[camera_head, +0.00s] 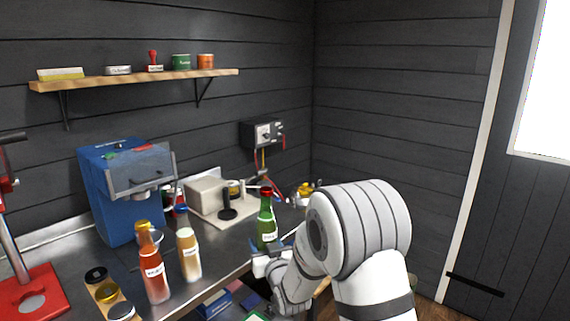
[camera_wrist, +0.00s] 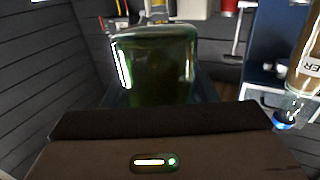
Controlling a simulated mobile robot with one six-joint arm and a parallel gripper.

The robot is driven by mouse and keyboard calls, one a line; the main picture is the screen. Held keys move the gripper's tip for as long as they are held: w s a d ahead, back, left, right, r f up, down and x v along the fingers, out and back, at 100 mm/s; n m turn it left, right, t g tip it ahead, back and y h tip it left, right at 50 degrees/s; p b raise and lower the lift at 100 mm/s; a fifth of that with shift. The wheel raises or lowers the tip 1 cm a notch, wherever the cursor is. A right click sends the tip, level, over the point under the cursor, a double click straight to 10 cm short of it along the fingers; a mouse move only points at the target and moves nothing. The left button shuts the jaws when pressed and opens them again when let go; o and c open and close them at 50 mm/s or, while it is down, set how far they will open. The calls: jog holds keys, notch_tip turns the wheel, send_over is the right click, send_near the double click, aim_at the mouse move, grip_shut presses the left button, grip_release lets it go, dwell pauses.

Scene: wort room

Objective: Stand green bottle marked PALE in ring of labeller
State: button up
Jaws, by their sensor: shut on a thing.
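A green bottle (camera_head: 265,222) with a red cap and a small pale label stands upright in my gripper (camera_head: 264,252), over the counter's front edge. The label's lettering is too small to read. In the wrist view, the green glass (camera_wrist: 155,68) fills the space just beyond my gripper. A cream machine (camera_head: 205,196) on a pale base, with a black upright piece (camera_head: 228,205), stands behind and left of the bottle; it looks like the labeller. I cannot clearly make out its ring.
A red-orange bottle (camera_head: 153,270) and an amber bottle (camera_head: 188,256) stand on the steel counter (camera_head: 215,258), left of my gripper. A blue machine (camera_head: 108,200) stands behind them, and a red press (camera_head: 38,294) at far left. A control box (camera_head: 262,134) hangs above.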

jog(key=d+f+m+t+h, duration=0.1)
jog(key=d+f+m+h, duration=0.15)
jog(key=d+f, duration=0.85)
jog(key=s+d+f+m+h, duration=0.2)
jog(key=s+d+f+h, duration=0.2)
jog(key=s+d+f, duration=0.45)
jog(key=shift+n, duration=0.25)
jog(key=r, duration=0.1)
jog(key=s+r, duration=0.1)
jog(key=s+d+r, duration=0.1)
jog(key=shift+d+r, duration=0.1)
jog(key=shift+r, duration=0.2)
